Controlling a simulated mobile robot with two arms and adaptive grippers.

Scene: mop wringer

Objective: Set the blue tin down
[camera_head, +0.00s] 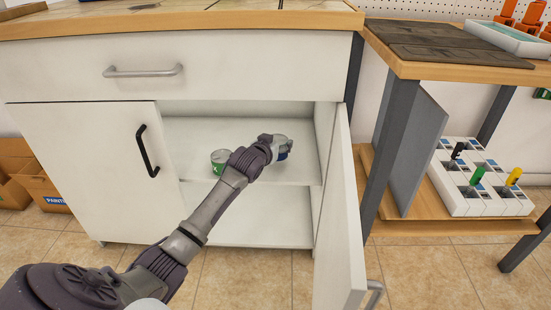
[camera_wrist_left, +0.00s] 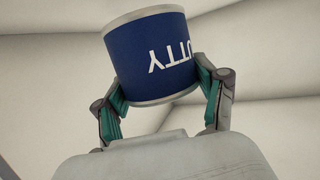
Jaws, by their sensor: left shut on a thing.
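The blue tin (camera_wrist_left: 150,57), with a white label ending in "UTTY", is between the fingers of my left gripper (camera_wrist_left: 162,92) in the left wrist view. The gripper is shut on its sides. In the head view the left gripper (camera_head: 277,147) reaches into the open cabinet (camera_head: 240,133), and the tin (camera_head: 283,152) shows only as a small blue and white patch beyond it. I cannot tell whether the tin touches the shelf (camera_head: 195,137). My right gripper is not in view.
A green tin (camera_head: 221,160) stands on the shelf left of my left gripper. The right cabinet door (camera_head: 340,220) stands open beside the arm; the left door (camera_head: 95,165) is shut. The shelf's left part looks clear.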

